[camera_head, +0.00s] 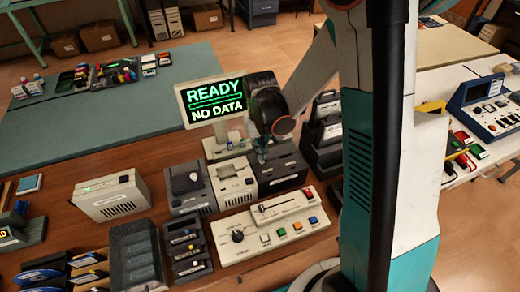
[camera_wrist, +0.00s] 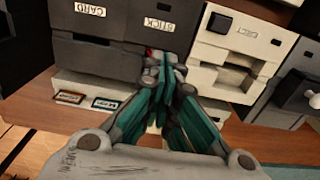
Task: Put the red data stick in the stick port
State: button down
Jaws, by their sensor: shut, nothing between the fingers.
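My gripper (camera_wrist: 164,68) is shut and empty in the wrist view, its fingertips at the front of a dark grey unit (camera_wrist: 105,25), just by the STICK label (camera_wrist: 157,24). A small red spot (camera_wrist: 149,51), possibly the end of the red data stick, shows at the stick port beside the fingertips. The fingers hide most of the port, so I cannot tell how deep anything sits in it. In the head view my gripper (camera_head: 261,150) is over the dark grey unit (camera_head: 283,178), and the stick is not distinguishable.
A screen (camera_head: 213,101) reads READY, NO DATA. A beige unit (camera_wrist: 240,45) with an EJECT label stands next to the dark one. A control panel (camera_head: 275,222) with a lever and coloured buttons lies near the units. Two cards (camera_wrist: 105,103) lie below the dark unit.

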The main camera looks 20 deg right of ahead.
jog(key=shift+f, duration=0.25)
jog(key=shift+r, duration=0.15)
dwell(0.4)
jog(key=shift+r+p, duration=2.05)
jog(key=shift+r, duration=1.4)
jog(key=s+r+t+b, duration=0.7)
jog(key=s+r+b, duration=0.2)
jog(key=s, duration=0.6)
jog(key=shift+s+r, duration=0.2)
jog(key=shift+r, duration=0.35)
